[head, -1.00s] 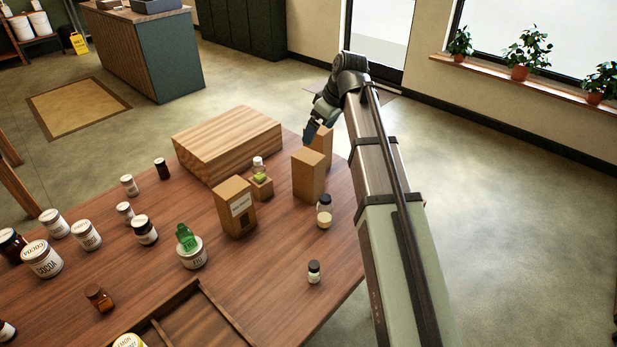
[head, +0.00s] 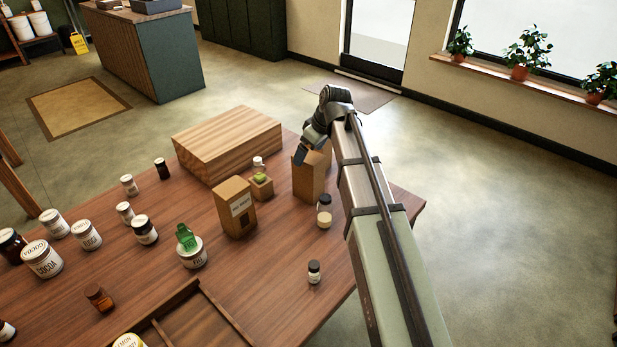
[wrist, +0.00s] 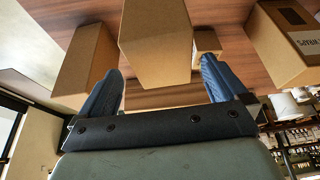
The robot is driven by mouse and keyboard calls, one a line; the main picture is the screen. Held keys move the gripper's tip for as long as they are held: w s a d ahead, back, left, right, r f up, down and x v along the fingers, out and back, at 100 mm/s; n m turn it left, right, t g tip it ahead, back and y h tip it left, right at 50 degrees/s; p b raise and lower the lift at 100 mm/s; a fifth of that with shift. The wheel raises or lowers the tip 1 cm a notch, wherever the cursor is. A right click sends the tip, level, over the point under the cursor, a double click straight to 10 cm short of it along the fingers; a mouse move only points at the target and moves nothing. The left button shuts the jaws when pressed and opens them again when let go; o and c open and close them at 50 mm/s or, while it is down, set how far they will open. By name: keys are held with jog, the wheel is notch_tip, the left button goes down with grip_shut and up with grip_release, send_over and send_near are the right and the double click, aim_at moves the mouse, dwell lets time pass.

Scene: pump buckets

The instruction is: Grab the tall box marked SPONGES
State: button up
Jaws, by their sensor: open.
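No SPONGES marking is readable in either view. A plain tall cardboard box (head: 308,180) stands on the table; my gripper (head: 302,154) is at its upper part. In the wrist view, my open gripper (wrist: 160,66) has its two blue fingers on either side of a plain tall box (wrist: 155,45); whether they touch it, I cannot tell. A second plain tall box (wrist: 83,68) is left of the fingers. In the head view, a box (head: 327,152) behind the nearer one is mostly hidden by my arm. A labelled box with a dark window (head: 236,208) stands to the left.
A small box (head: 261,187) with a little bottle on it and a large wooden block (head: 228,143) stand nearby. A jar with pale contents (head: 324,212) is close in front of the tall box. Several jars crowd the table's left. A wooden tray (head: 190,325) is at the front.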

aim_at(308, 177)
jog(key=shift+s+x, duration=0.15)
jog(key=shift+x, duration=0.9)
jog(key=shift+s+x, duration=0.2)
jog(key=shift+x, duration=0.9)
jog(key=shift+d+f, duration=0.15)
jog(key=c, duration=1.7)
